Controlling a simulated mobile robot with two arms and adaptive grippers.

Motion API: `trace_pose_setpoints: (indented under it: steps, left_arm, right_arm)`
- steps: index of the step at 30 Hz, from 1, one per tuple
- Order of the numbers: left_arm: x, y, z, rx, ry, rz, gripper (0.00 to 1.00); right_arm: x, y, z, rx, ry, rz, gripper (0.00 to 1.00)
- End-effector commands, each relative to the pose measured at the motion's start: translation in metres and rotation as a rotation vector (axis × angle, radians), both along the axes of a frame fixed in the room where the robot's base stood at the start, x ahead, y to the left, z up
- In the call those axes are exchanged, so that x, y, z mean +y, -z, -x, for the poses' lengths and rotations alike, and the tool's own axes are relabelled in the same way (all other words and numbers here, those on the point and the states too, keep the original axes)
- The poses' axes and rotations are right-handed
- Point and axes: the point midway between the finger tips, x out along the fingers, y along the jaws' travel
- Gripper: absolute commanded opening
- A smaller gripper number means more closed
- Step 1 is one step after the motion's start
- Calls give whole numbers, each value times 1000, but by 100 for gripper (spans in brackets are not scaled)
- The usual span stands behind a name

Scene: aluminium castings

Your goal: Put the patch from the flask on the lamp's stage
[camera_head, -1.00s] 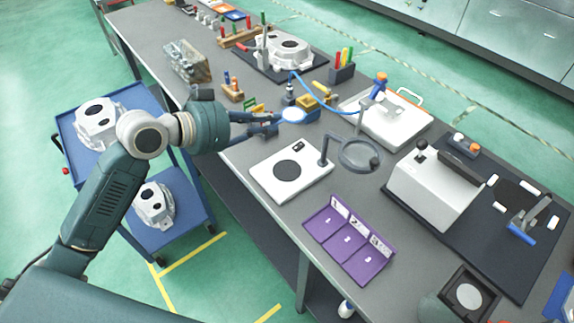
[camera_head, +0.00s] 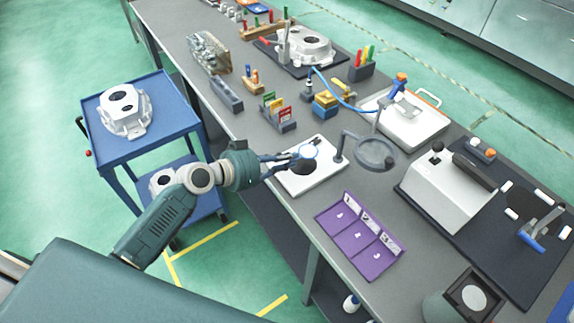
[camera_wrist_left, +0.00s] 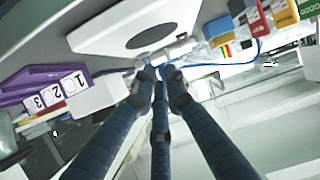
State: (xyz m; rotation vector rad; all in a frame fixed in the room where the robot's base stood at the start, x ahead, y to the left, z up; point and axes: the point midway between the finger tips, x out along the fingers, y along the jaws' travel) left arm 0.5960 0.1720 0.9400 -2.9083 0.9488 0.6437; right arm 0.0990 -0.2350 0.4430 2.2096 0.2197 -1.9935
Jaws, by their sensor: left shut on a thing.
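My left gripper (camera_head: 291,158) is shut on a small round pale patch (camera_head: 308,151) with a bluish rim. It holds the patch over the far part of the lamp's stage (camera_head: 328,178), a white plate with a black disc (camera_head: 304,167). I cannot tell whether the patch touches the plate. The magnifier lamp (camera_head: 374,153) stands just right of the plate. In the left wrist view, the fingertips (camera_wrist_left: 158,72) meet near the stage (camera_wrist_left: 105,38) and its dark disc (camera_wrist_left: 150,38); the patch is hard to make out there. I cannot pick out the flask for certain. My right gripper is not in view.
A purple numbered tray (camera_head: 352,247) lies in front of the stage. A slotted holder with coloured cards (camera_head: 278,113) and a yellow block (camera_head: 326,104) stand behind it. A white machine (camera_head: 440,190) is to the right. A blue cart (camera_head: 165,95) with castings is at left.

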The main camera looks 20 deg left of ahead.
Motion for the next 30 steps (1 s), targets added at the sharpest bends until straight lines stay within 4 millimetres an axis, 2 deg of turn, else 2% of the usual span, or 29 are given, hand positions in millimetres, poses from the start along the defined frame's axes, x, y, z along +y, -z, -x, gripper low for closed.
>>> trace_pose_setpoints:
  steps: [3, 6, 14, 30]
  left_arm:
    - [0, 21, 0, 6, -2, 4, 0]
    - [0, 29, 0, 3, -1, 2, 0]
    - [0, 30, 0, 1, 1, 1, 0]
    - [0, 43, 0, 1, 1, 0, 0]
  right_arm:
    - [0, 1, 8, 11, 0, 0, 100]
    - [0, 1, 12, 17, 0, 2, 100]
    - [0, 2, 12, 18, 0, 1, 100]
    - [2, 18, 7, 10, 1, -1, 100]
